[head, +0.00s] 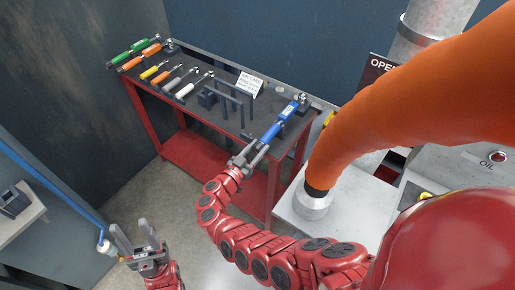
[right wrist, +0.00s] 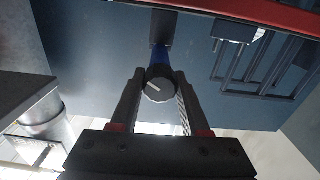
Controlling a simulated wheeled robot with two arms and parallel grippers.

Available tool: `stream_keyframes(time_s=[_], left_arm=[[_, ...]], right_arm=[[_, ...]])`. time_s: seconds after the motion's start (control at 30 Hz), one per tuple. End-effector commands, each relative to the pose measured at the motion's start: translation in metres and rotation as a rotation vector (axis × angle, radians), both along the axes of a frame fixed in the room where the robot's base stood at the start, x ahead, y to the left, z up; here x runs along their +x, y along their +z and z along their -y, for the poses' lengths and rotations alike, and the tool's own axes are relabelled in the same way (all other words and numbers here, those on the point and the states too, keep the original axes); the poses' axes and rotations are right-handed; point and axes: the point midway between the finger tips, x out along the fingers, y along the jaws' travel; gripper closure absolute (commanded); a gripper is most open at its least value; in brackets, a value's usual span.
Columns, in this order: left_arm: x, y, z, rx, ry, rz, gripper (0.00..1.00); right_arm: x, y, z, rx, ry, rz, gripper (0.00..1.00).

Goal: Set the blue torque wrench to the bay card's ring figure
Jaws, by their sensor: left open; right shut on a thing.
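The blue torque wrench (head: 277,125) lies at the right end of the dark bench top, its head toward the back and its handle toward me. My right gripper (head: 250,157) is shut on the handle end of the wrench. In the right wrist view, the wrench's round grey end knob (right wrist: 158,90) with a pale mark sits between the fingers (right wrist: 156,100). The white bay card (head: 250,83) stands on the bench behind a dark rack; its figures are too small to read. My left gripper (head: 136,238) is open and empty, low at the left, away from the bench.
Several other wrenches with green, orange, yellow and white handles, such as the green one (head: 131,47), lie at the bench's left. A dark rack (head: 225,100) stands mid-bench. A large orange pipe (head: 400,105) and pale engine block (head: 323,222) crowd the right. Floor is clear before the bench.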

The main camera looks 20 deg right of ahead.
Motion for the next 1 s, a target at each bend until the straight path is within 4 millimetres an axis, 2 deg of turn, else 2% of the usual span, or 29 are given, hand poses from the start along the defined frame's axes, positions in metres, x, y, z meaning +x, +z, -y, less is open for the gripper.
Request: stream_keyframes(time_s=[0.37,1.0], left_arm=[[0.0,-0.029,0.0,0.0,0.0,0.0,0.5],[0.0,-0.111,0.0,0.0,0.0,0.0,0.5]], right_arm=[[-0.001,-0.006,0.002,0.149,-0.003,0.191,1.0],[-0.002,-0.008,0.002,0.523,-0.003,0.673,1.0]])
